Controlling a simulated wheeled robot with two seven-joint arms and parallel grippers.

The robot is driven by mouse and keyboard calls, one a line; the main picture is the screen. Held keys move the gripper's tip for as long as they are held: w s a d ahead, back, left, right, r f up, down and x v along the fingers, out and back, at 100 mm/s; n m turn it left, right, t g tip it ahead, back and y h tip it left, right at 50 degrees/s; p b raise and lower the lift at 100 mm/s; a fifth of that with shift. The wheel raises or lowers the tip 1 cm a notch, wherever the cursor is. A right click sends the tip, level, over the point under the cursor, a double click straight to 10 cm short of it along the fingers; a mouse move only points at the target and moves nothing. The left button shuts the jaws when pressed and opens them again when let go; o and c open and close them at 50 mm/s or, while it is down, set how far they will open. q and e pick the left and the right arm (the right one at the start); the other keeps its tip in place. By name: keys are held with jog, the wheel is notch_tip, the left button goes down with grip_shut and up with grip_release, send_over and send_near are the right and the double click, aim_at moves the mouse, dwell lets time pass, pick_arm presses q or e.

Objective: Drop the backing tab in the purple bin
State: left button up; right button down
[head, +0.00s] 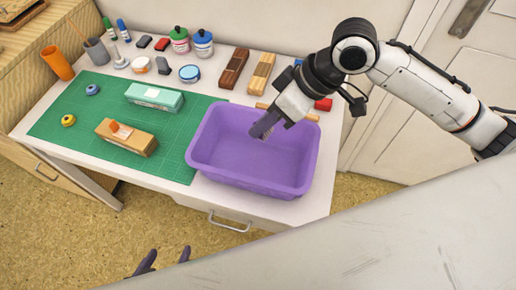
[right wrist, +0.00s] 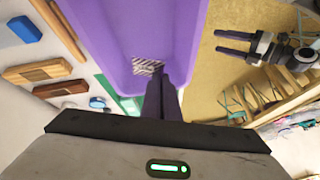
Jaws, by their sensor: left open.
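The purple bin (head: 305,178) stands on the right part of the white desk, and nothing shows lying on its floor. My right gripper (head: 260,133) points down into the bin's opening from the upper right. In the right wrist view, its dark fingers (right wrist: 158,78) are close together on a small black-and-white striped piece, the backing tab (right wrist: 147,65). The tab is at the fingertips, with the purple bin (right wrist: 105,30) behind it. My left gripper (head: 168,254) is open and empty at the bottom of the head view, in front of the desk.
A green cutting mat (head: 75,130) holds a teal box (head: 152,97), a cardboard-brown box (head: 127,136) and two small rings. Pots, ink pads and wooden blocks (head: 262,72) line the back.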

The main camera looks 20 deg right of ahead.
aim_at(265, 136)
notch_tip(265, 136, down, 4)
jog(key=b, duration=0.4)
jog(key=shift+f+b, duration=0.3)
jog(key=shift+b, duration=0.3)
jog(key=shift+f+b, duration=0.15)
jog(key=shift+b, duration=0.15)
jog(key=c, duration=2.5)
grip_release()
jog(key=o, duration=0.5)
jog(key=shift+d+r, duration=0.2)
jog(key=shift+r, duration=0.15)
jog(key=p+v, duration=0.1)
jog(key=v, duration=0.8)
jog(key=shift+s+d+r, duration=0.15)
jog(key=shift+r, duration=0.1)
